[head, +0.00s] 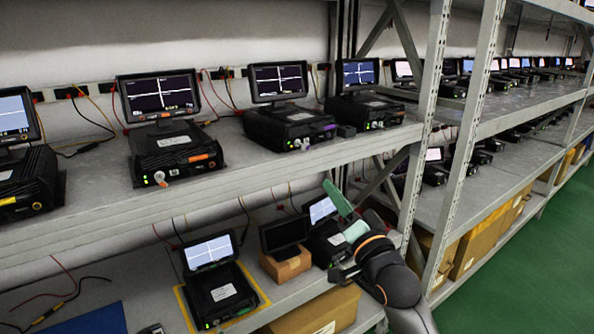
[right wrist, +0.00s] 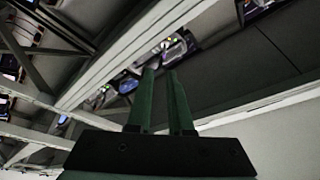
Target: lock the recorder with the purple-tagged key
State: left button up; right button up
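A black recorder with a purple strip (head: 330,128) on its front edge stands on the upper shelf, its screen lit with a white cross. A small pale key-like piece (head: 305,143) is at its front; its tag colour is too small to tell. My right gripper (head: 338,199), with green fingers, is below and in front of the upper shelf edge, to the right of this recorder and apart from it. The right wrist view shows its two fingers (right wrist: 161,72) apart with nothing between them. My left gripper is not in view.
An orange-marked recorder (head: 178,150) has a pale key-like piece (head: 160,178) at its front. More recorders stand left and right. The lower shelf holds a recorder (head: 220,292) in a yellow outline and a small cardboard box (head: 286,265). A rack post (head: 432,90) stands at right.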

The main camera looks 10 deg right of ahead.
aim_at(307, 149)
jog(key=x, duration=0.8)
jog(key=r+x, duration=0.1)
jog(key=x, duration=0.3)
jog(key=shift+w+a+r, duration=0.1)
jog(key=shift+w, duration=0.05)
grip_shut()
dwell(0.3)
